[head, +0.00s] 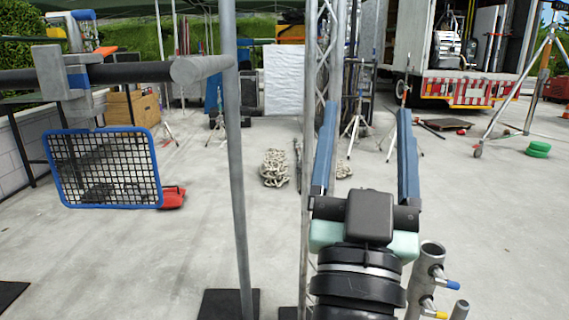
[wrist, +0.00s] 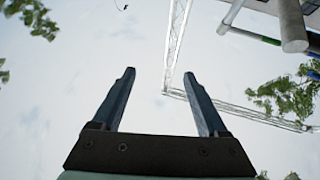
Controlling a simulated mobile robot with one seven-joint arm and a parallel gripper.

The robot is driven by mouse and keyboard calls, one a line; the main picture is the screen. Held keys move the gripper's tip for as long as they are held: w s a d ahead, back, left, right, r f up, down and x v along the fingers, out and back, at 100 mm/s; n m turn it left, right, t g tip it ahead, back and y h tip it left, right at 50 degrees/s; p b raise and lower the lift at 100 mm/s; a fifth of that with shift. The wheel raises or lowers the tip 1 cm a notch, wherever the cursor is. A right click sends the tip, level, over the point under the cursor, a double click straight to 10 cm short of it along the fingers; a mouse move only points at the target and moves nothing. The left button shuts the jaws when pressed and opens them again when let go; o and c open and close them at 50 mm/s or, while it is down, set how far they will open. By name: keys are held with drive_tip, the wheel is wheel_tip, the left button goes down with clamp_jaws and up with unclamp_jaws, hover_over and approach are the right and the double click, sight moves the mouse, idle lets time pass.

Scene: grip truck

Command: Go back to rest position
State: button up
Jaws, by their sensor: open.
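My gripper (head: 365,112) is raised in the head view, right of the middle. Its two long blue fingers point up and stand wide apart, with nothing between them. The wrist view also shows my gripper (wrist: 160,82) with both fingers apart and only pale sky, part of a truss and leaves beyond. The gripper is empty.
A grey pole (head: 238,150) and a truss (head: 312,60) stand left of my gripper. A horizontal pipe (head: 120,76) carries a blue-framed mesh panel (head: 104,168). Metal tubes (head: 428,270) stand close on the right. A truck (head: 480,80) is behind; the middle floor is mostly clear.

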drive_tip(key=s+a+r+n+t+y+p, duration=0.1)
drive_tip(key=s+a+r+n+y, duration=0.1)
drive_tip(key=s+a+r+y, duration=0.25)
drive_tip(key=s+a+r+n+t+y+p, duration=0.1)
drive_tip(key=s+a+r+n+y, duration=0.1)
drive_tip(key=s+a+r, duration=0.45)
wheel_tip(320, 180, up, 35)
drive_tip(key=w+d+p, duration=0.2)
drive_tip(key=d+p, duration=0.1)
drive_tip(key=p, duration=3)
drive_tip(key=shift+w+f+m+h, duration=0.15)
drive_tip(key=shift+w+m+h, duration=0.15)
drive_tip(key=shift+h, duration=0.05)
